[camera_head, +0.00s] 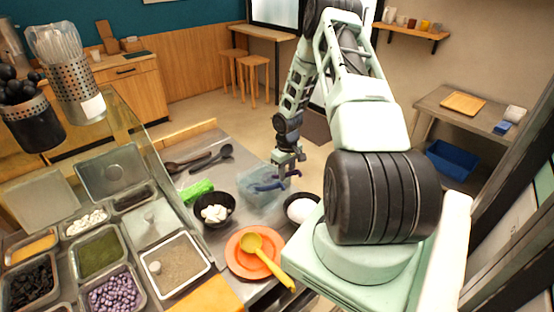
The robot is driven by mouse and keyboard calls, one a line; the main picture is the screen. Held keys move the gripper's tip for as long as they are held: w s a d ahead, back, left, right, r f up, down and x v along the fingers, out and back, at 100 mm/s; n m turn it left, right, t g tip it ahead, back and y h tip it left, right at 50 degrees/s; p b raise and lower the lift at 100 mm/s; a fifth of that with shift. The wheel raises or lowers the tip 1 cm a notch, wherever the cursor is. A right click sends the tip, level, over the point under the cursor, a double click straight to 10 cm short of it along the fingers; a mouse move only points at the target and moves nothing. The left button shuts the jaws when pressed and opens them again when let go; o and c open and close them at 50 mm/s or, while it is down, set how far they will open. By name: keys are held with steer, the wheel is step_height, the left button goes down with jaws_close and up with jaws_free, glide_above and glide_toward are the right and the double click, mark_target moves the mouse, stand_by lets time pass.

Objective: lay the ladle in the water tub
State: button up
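A yellow ladle (261,253) lies with its bowl on an orange plate (237,264), its handle pointing to the lower right past the rim. The water tub (250,201) is a clear, bluish container on the counter behind the plate. A dark blue long object (266,187) shows at the tub, partly in it; I cannot tell exactly what it is. My gripper (289,178) points down at the tub's right side, close to the blue object's right end. It is small here, and I cannot tell whether its fingers hold that end.
A black bowl of white pieces (214,214) stands left of the tub, with a green item (198,190) beside it. A bowl with a white round thing (300,209) stands to the right. Dark spoons (205,158) lie behind. Topping trays (100,252) fill the left.

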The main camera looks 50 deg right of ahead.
steer(key=shift+o, duration=0.7)
steer(key=shift+r, duration=0.25)
step_height(320, 180, up, 17)
steer(key=b, duration=0.5)
steer(key=shift+w, duration=0.15)
